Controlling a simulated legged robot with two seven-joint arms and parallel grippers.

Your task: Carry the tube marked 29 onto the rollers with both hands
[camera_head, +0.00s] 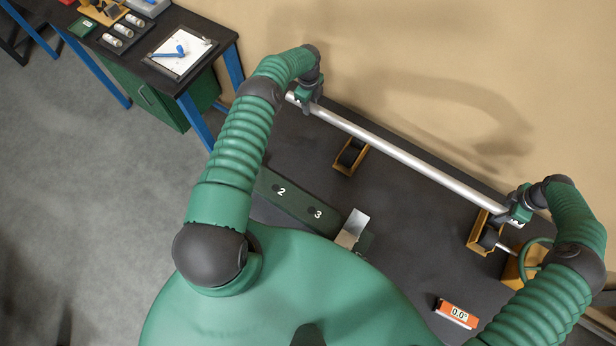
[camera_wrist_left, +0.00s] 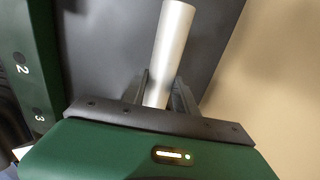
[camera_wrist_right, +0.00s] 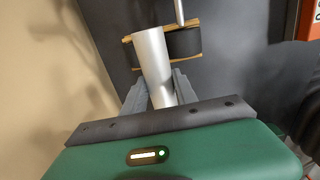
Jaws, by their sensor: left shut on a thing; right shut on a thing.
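A long silver tube (camera_head: 400,156) spans between my two grippers, in front of the tan wall. No number is readable on it. My left gripper (camera_head: 306,98) is shut on its left end part, and my right gripper (camera_head: 516,212) is shut near its right end. The tube also shows between the fingers in the left wrist view (camera_wrist_left: 170,50) and the right wrist view (camera_wrist_right: 153,62). Two orange roller stands with black rollers, a left one (camera_head: 351,156) and a right one (camera_head: 487,234), are on the dark bench. The tube's height above them is hard to tell.
A dark green rack marked 2 and 3 (camera_head: 297,203) lies on the dark bench (camera_head: 420,235). An orange readout showing 0.0° (camera_head: 457,313) is at the lower right. A side table (camera_head: 150,58) with tools stands at the upper left.

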